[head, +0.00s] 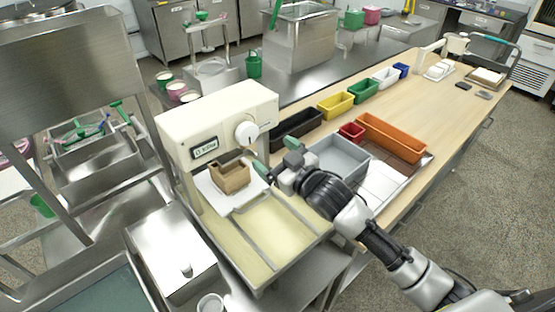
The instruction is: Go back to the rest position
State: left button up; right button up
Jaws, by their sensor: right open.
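The colloid mill (217,128) is a cream machine with a round white knob, left of centre. A brown box (231,177) sits on the white plate (213,198) below its head. My right arm comes in from the lower right. My right gripper (262,162) is open just right of the brown box, near the mill's knob. Whether a finger touches the box cannot be told. My left gripper is not in view.
A grey bin (338,158), an orange tray (393,137) and a red box (351,132) stand close behind my right gripper. Black, yellow and green bins line the wooden table (420,100). A steel lidded box (170,252) stands at lower left.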

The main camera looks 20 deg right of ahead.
jog(key=shift+s+d, duration=0.15)
jog(key=shift+s, duration=0.15)
